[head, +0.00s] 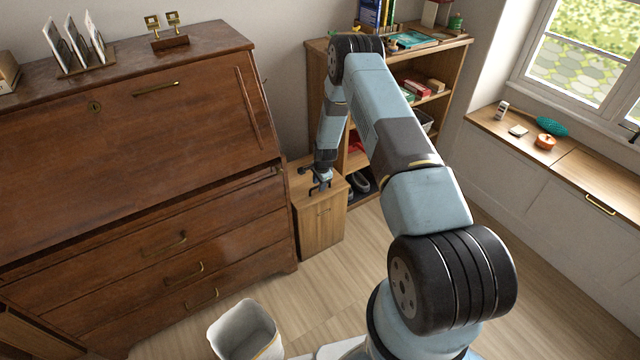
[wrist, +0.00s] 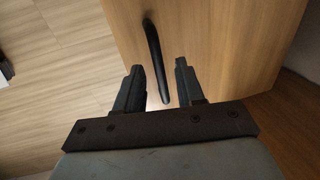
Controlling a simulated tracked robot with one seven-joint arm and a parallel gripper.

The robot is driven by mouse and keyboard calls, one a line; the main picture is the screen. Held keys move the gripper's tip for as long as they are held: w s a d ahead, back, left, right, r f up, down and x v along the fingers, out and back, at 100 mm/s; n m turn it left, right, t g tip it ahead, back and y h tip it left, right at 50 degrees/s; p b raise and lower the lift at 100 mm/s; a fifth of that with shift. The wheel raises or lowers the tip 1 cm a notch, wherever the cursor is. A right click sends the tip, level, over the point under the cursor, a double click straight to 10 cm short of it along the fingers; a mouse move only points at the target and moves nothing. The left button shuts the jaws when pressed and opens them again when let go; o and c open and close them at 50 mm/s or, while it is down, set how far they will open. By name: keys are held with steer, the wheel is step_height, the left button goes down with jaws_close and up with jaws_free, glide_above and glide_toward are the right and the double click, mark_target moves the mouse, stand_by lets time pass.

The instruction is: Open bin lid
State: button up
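A light wooden box-shaped bin (head: 319,232) stands on the floor between the dark bureau and the bookshelf. Its flat top lid (head: 300,180) looks closed. My gripper (head: 320,187) is at the top of the bin, near its front edge; the head view shows it too small to tell contact. In the wrist view, my gripper (wrist: 159,68) is open. A dark bar handle (wrist: 154,50) on the wooden surface runs between the two fingers, with a visible gap on each side. The handle's lower end is close to the gripper's palm.
The brown bureau (head: 130,130) stands directly left of the bin, and the bookshelf (head: 451,75) is behind and right. An open off-white basket (head: 240,330) stands on the floor in front. The wooden floor (head: 345,270) before the bin is clear.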

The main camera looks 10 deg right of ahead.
jaws_close()
stand_by(0.6)
